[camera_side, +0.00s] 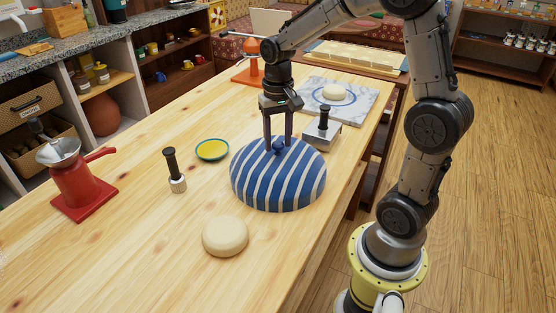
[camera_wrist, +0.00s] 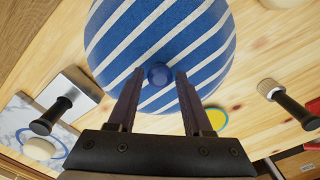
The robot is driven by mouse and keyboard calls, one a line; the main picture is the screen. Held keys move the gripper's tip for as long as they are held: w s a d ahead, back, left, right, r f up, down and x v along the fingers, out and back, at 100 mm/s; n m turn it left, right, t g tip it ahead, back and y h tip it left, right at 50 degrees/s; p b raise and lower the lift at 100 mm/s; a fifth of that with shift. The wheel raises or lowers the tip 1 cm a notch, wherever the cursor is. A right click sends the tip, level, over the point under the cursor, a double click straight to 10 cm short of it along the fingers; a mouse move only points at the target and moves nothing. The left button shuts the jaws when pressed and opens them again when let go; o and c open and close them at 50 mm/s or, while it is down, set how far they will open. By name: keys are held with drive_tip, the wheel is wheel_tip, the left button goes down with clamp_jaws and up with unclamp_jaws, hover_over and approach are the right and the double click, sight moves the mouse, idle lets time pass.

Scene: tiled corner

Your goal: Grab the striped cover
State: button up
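The striped cover (camera_side: 278,180) is a blue dome with cream stripes and a small blue knob on top. It sits on the wooden table in the side view and fills the upper middle of the wrist view (camera_wrist: 190,40). My gripper (camera_side: 278,142) points down over the top of the cover, with its fingers at either side of the knob. In the wrist view my gripper (camera_wrist: 158,85) has its two fingers spread, and the knob (camera_wrist: 160,75) shows between their tips with gaps on both sides. What is under the cover is hidden.
A pale dough round (camera_side: 225,236) lies in front of the cover. A black-handled stamp (camera_side: 174,172) and a yellow dish (camera_side: 212,149) are to its left. A metal press (camera_side: 322,131) stands close behind right, near a marble board (camera_side: 362,101).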

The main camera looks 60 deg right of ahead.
clamp_jaws()
idle(1.1)
